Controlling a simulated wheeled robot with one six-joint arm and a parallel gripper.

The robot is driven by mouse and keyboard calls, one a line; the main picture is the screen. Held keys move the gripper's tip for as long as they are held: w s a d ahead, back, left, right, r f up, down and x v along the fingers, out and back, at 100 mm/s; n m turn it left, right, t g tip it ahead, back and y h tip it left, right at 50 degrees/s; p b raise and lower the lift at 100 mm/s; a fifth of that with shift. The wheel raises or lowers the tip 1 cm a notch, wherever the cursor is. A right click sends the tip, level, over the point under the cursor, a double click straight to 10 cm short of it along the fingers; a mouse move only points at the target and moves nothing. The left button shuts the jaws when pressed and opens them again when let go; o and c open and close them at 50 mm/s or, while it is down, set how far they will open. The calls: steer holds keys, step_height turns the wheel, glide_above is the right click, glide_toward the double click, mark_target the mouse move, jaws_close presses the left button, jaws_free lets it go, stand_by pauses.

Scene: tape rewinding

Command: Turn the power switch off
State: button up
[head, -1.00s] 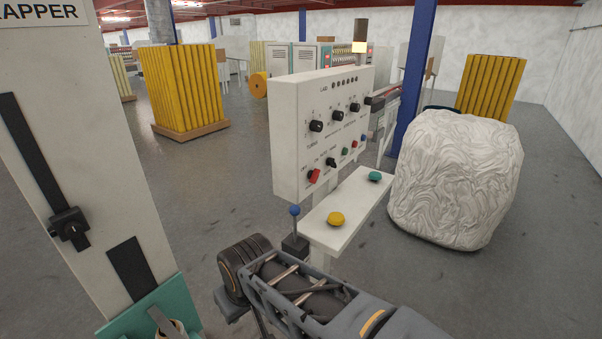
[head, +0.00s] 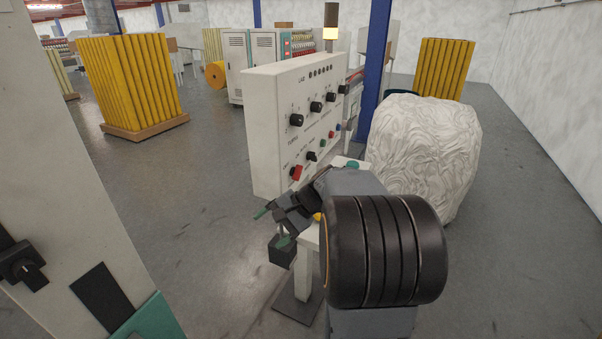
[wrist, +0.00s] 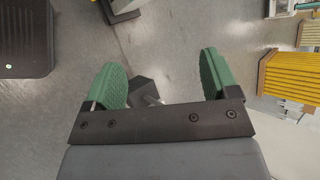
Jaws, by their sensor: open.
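The white control panel (head: 275,125) stands in the middle of the head view. A red switch (head: 296,172) sits at its lower left; the lettering beside it is too small to read, so I cannot tell whether it is the power switch. My gripper (head: 272,226) is open and empty, with green fingertips, in front of and below the red switch, apart from it. In the wrist view my gripper (wrist: 162,76) has its green pads wide apart, with a dark box (wrist: 147,91) beyond them. The red switch is not identifiable in the wrist view.
Several black knobs (head: 316,106) are on the panel. The dark joystick box (head: 282,250) is just below my gripper. A wrapped white bale (head: 425,150) stands right; a wrapper column (head: 60,190) stands left.

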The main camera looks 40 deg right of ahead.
steer(key=w+d+r+m+t+y, duration=0.1)
steer(key=w+d+m+t+y, duration=0.3)
steer(key=d, duration=0.7)
steer(key=m+t+h, duration=0.4)
steer(key=m+t, duration=0.1)
steer(key=t, duration=0.2)
glide_toward(299, 171)
steer(key=p+x, duration=0.1)
steer(key=x, duration=0.2)
steer(key=p+x, duration=0.1)
steer(key=x, duration=0.2)
steer(key=p+x, duration=0.1)
steer(key=x, duration=0.3)
steer(key=shift+f, duration=0.3)
steer(key=shift+c, duration=0.2)
steer(key=c, duration=0.9)
steer(key=shift+f, duration=0.1)
